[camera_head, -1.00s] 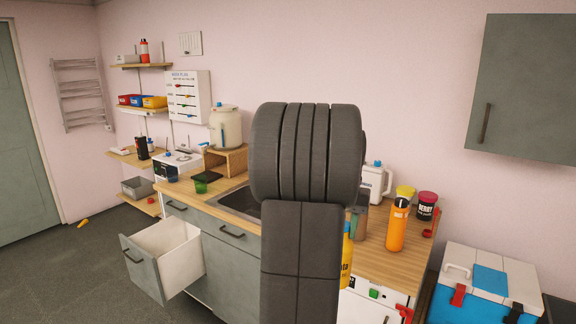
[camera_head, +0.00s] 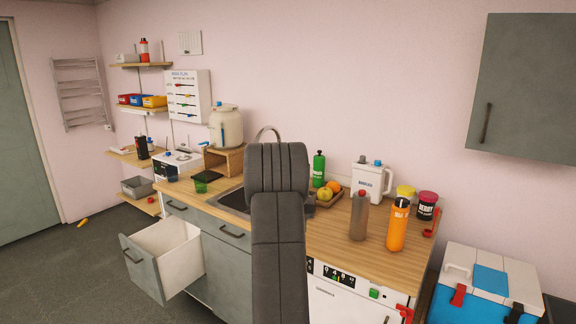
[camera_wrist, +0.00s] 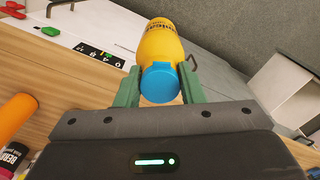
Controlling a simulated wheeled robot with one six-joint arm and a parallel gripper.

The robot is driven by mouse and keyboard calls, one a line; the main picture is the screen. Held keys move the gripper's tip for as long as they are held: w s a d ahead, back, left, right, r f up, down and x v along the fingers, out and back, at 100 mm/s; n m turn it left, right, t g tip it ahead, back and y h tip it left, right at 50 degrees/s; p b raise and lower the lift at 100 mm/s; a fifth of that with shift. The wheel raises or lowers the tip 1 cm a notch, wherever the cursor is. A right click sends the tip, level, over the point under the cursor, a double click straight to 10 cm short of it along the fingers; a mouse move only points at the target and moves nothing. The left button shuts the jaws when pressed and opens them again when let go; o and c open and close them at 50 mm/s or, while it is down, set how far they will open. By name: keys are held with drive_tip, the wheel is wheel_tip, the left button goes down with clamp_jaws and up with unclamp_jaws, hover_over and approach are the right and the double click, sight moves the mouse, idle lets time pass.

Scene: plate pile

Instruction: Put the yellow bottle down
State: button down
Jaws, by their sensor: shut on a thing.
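The yellow bottle (camera_wrist: 160,42), with a blue cap (camera_wrist: 160,82), is in the wrist view between the two green fingers of my gripper (camera_wrist: 158,88). The gripper is shut on it. Below it in the wrist view show the wooden counter edge and the white appliance front. In the head view my dark arm hides the gripper and the bottle. The wooden counter (camera_head: 325,240) runs behind and to the right of my arm.
On the counter stand an orange bottle (camera_head: 397,228), a grey bottle (camera_head: 359,216), a white jug (camera_head: 370,182), a green bottle (camera_head: 319,169) and a fruit tray (camera_head: 327,201). A drawer (camera_head: 165,255) stands open at left. A cooler (camera_head: 487,290) is at right.

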drive_tip(key=shift+w+a+f, duration=0.75)
drive_tip(key=shift+a+f, duration=0.15)
drive_tip(key=shift+a, duration=0.05)
drive_tip(key=shift+w+a+f+n, duration=0.1)
drive_tip(key=shift+a+f+n, duration=0.1)
drive_tip(key=shift+f+n, duration=0.1)
drive_tip(key=shift+f, duration=0.35)
drive_tip(key=s+f, duration=1.7)
drive_tip(key=shift+f, duration=0.35)
drive_tip(key=shift+s+d, duration=0.1)
drive_tip(key=shift+d, duration=0.05)
